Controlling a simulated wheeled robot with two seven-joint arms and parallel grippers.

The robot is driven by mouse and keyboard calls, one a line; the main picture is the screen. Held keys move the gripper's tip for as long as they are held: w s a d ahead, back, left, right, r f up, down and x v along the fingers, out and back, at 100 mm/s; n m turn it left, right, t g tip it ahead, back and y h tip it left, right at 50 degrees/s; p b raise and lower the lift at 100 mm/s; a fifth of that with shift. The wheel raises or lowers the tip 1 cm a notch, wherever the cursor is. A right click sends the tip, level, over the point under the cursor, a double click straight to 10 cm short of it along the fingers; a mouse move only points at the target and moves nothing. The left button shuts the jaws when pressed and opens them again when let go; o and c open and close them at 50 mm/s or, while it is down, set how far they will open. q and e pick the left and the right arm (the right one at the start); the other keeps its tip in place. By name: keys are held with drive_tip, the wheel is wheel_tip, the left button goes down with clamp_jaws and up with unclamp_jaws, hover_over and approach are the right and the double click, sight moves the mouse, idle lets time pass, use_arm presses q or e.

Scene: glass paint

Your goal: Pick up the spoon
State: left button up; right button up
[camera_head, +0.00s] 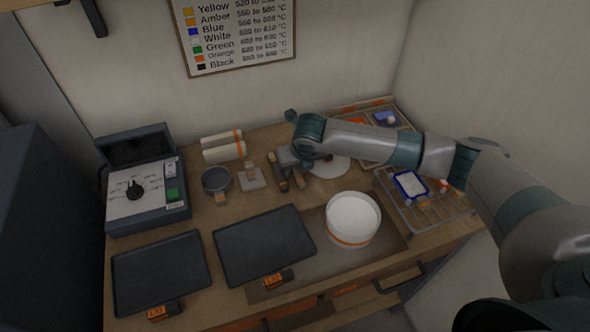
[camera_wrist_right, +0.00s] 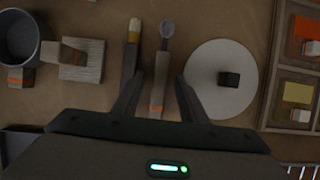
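My right gripper (camera_wrist_right: 159,80) is open. Its two dark fingers stand on either side of the spoon's handle (camera_wrist_right: 158,92), and I see a gap on both sides. I cannot tell the height of the fingertips above the bench. In the head view my right gripper (camera_head: 292,165) is over the tools at the back middle of the bench and partly hides them. My left gripper is not in view.
A brush (camera_wrist_right: 133,45) lies just left of the spoon, close to the left finger. A white disc (camera_wrist_right: 222,82) with a dark knob lies to the right. A grey block (camera_wrist_right: 82,60) and a grey cup (camera_wrist_right: 20,38) stand left. Dark trays (camera_head: 265,243) and a white pot (camera_head: 352,217) are nearer the front.

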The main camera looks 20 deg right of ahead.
sight(296, 170)
drive_tip(key=shift+f, duration=0.1)
drive_tip(key=shift+c, duration=0.3)
clamp_jaws()
drive_tip(key=shift+r+b, duration=0.55)
drive_tip(key=shift+r, duration=0.15)
wheel_tip(296, 170, up, 3)
drive_tip(key=shift+w+f+b, duration=0.1)
drive_tip(key=shift+f+b, duration=0.1)
drive_tip(key=shift+b, duration=0.55)
drive_tip(key=s+d+r+b, duration=0.3)
drive_tip(key=s+d+r, duration=0.4)
drive_tip(key=s+d, duration=0.1)
drive_tip(key=shift+s+d+r+b, duration=0.15)
drive_tip(key=shift+s+d+b, duration=0.05)
drive_tip(key=shift+b, duration=0.15)
